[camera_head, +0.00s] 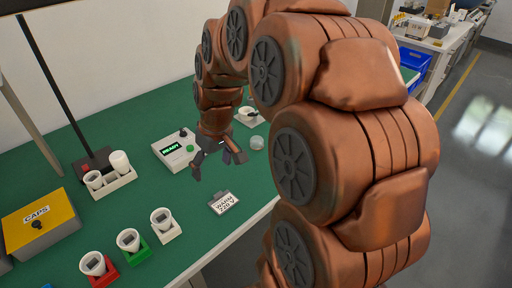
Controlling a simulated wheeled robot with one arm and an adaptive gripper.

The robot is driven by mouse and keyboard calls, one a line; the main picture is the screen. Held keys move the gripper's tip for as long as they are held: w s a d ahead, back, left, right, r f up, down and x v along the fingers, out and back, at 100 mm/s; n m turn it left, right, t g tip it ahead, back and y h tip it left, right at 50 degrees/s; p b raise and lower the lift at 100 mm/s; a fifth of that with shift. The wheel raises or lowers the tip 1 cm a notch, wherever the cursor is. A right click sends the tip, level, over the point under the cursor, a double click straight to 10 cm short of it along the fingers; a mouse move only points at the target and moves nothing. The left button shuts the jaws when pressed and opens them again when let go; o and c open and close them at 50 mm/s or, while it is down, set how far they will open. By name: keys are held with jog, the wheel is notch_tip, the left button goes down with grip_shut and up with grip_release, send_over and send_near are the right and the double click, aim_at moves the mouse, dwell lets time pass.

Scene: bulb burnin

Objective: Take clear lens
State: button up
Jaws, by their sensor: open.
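A small clear, pale round piece (256,142), which looks like the clear lens, lies on the green table top (145,205). It is just right of my gripper (219,163). My gripper hangs low over the table with its dark fingers spread apart and nothing visible between them. The gripper is apart from the lens in the picture; its exact height above the table is hard to tell. A grey tester with a lit "READY" display (175,150) stands left of the gripper.
A white holder with a cup (247,122) stands behind the lens. A "WARM 220 V" sign (222,203) lies in front. Cups in red (105,276), green (140,254) and white (171,235) holders line the front left. A yellow CAPS box (36,222) stands far left.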

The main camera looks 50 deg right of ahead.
jog(key=w+d+f+t+b, duration=0.1)
jog(key=w+d+f, duration=0.15)
jog(key=d, duration=0.45)
jog(key=w+d+f+t+b, duration=0.1)
jog(key=w+d, duration=0.2)
jog(key=d, duration=0.3)
jog(key=m+t+h+b, duration=0.1)
jog(key=h+b, duration=0.1)
send_near(258, 140)
jog(key=x, duration=0.2)
jog(key=shift+w+d+f, duration=0.1)
jog(key=shift+w+f, duration=0.2)
jog(key=shift+f, duration=0.15)
jog(key=shift+p+x, duration=0.95)
jog(key=shift+x, duration=2.65)
jog(key=shift+s, duration=0.1)
jog(key=c, duration=0.9)
